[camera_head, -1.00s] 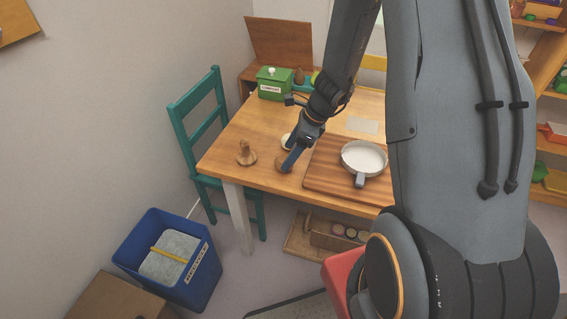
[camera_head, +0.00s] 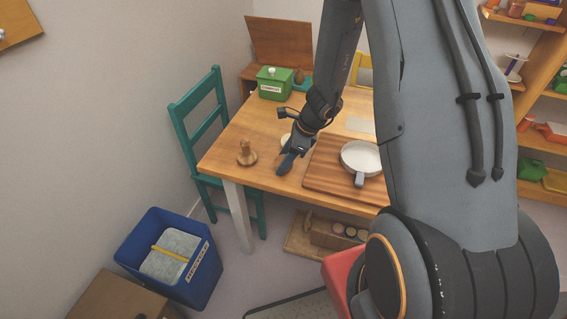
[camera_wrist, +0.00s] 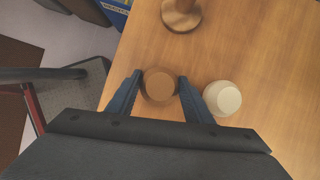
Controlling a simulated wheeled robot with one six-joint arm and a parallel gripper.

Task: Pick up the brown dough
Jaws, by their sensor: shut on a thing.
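The brown dough (camera_wrist: 160,84) is a round, flat-topped lump near the table's front edge. In the wrist view it sits between the two blue fingers of my gripper (camera_wrist: 160,90), which is shut on it. In the head view my gripper (camera_head: 287,163) is low over the table, left of the cutting board, and the dough is mostly hidden by the fingers. I cannot tell whether the dough touches the table.
A cream dough lump (camera_wrist: 222,98) lies close beside the right finger. A wooden stand (camera_head: 246,153) is to the left. A white pan (camera_head: 362,158) rests on the striped board (camera_head: 325,172). A green box (camera_head: 273,83) stands at the back.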

